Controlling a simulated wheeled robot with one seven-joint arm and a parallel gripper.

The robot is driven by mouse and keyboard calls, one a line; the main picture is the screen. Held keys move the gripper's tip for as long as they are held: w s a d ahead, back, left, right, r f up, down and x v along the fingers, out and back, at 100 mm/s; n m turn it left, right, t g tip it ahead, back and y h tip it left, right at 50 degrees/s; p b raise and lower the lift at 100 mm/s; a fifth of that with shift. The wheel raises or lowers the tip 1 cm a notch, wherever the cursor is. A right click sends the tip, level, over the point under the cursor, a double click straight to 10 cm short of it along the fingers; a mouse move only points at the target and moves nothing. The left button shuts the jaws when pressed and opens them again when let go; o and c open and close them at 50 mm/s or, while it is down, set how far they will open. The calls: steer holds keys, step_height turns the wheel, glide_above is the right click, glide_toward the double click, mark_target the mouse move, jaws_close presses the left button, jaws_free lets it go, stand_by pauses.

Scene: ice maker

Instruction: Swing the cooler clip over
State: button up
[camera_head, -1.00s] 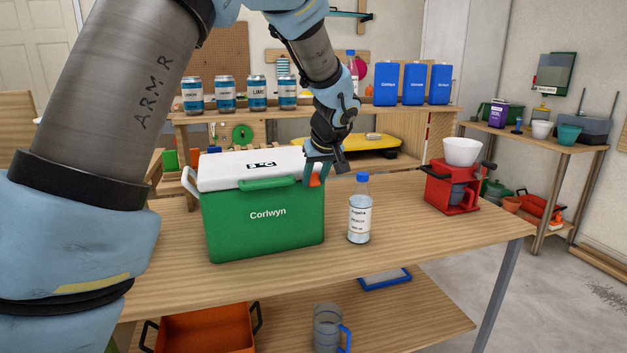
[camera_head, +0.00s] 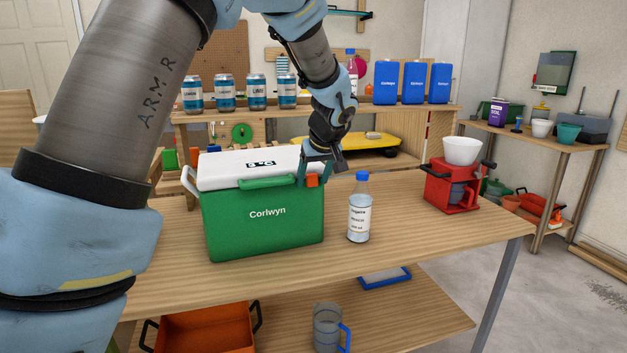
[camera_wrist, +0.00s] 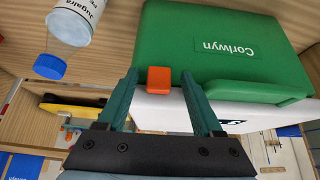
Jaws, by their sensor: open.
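The green cooler (camera_head: 264,225) with a white lid (camera_head: 222,172) stands on the wooden table, its lid down. Its orange clip (camera_head: 312,180) sits at the upper right end of the cooler. In the wrist view the clip (camera_wrist: 159,79) shows as a small orange block against the green body and white lid edge. My gripper (camera_head: 314,178) is open at the clip. In the wrist view my gripper (camera_wrist: 164,90) has one teal finger on each side of the clip, close to the left finger; whether it touches is unclear.
A water bottle with a blue cap (camera_head: 359,208) stands just right of the cooler. A red ice crusher (camera_head: 452,192) with a white bowl is farther right. The table front between bottle and crusher is clear. Cans (camera_head: 225,94) stand on the shelf behind.

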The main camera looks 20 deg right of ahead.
steer(key=p+v, duration=0.1)
steer(key=v, duration=0.6)
stand_by(0.3)
stand_by(0.4)
